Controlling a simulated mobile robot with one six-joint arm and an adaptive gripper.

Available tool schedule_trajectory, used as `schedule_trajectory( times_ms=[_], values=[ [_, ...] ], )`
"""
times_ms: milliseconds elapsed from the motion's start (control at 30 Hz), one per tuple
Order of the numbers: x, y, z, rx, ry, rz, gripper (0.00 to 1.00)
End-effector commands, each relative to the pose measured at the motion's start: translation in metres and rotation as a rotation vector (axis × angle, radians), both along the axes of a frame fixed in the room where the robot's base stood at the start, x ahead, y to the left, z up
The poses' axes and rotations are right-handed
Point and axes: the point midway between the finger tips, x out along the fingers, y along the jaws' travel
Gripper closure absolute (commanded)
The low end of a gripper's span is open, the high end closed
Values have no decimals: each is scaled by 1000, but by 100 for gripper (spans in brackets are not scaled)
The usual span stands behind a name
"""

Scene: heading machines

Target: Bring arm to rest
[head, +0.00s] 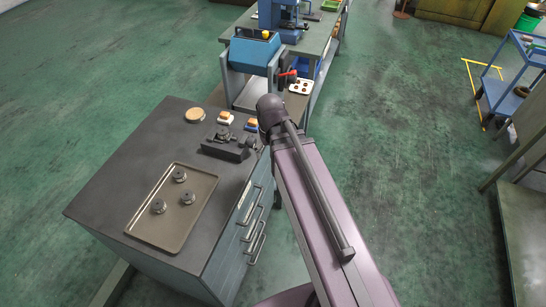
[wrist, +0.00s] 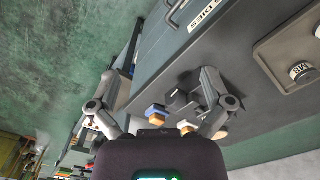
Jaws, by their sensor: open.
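My arm (head: 318,205) reaches from the lower right up to the far right corner of the grey cabinet (head: 120,190) in the head view. The gripper itself is not clearly seen there. In the wrist view my gripper (wrist: 155,118) is open, its two fingers spread wide with nothing between them touching either one. The cabinet top shows behind the fingers, with small blocks and a dark fixture (wrist: 185,100) seen past the gap.
On the cabinet are a tray (head: 150,236) with three round dark dies, a dark fixture (head: 228,147), a tan disc (head: 195,115) and two small blocks. A blue machine (head: 252,55) stands behind. A blue cart (head: 505,95) is right. Green floor between is clear.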

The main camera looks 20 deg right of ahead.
Motion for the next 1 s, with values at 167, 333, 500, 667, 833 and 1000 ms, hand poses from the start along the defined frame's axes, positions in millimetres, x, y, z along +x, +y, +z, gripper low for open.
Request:
schedule_trajectory(
  times_ms=[167,333,500,667,833,1000],
  values=[
    [-25,-1,0,-1,0,-79,0],
    [-25,-1,0,-1,0,-89,0],
    [-25,-1,-1,-1,0,-87,0],
    [-25,-1,-12,-1,0,-86,0],
    [-25,-1,-15,-1,0,-85,0],
    [-25,-1,-14,-1,0,-85,0]
  ],
)
